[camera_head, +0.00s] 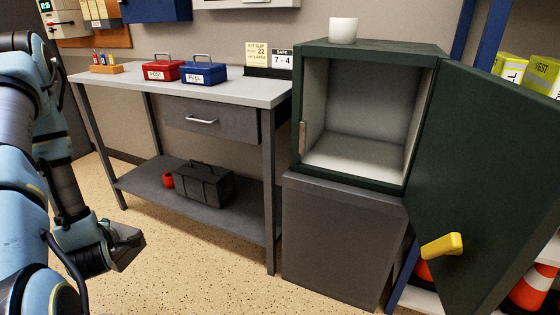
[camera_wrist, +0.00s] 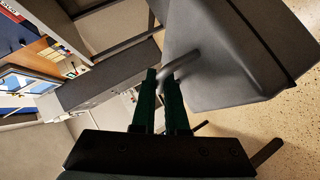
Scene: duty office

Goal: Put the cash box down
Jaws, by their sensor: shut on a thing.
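The wrist view shows my gripper (camera_wrist: 160,77) with its narrow dark green fingers closed at the curved grey handle of a dark grey cash box (camera_wrist: 225,55). The box hangs from the handle, large and close, with a lid seam across it and open floor beyond. The head view shows my arm coming down the left side, its end low in front of the workbench (camera_head: 215,88). I cannot clearly make out the held box there. A red box (camera_head: 162,72) marked POST and a blue box (camera_head: 203,75) marked FUEL stand on the bench.
An open green safe (camera_head: 372,50), empty inside, stands on a grey cabinet (camera_head: 340,235); a white cup (camera_head: 343,30) is on top. Its door (camera_head: 490,180) swings out right. A dark toolbox (camera_head: 205,187) and red mug (camera_head: 167,180) are on the lower shelf. The bench front is clear.

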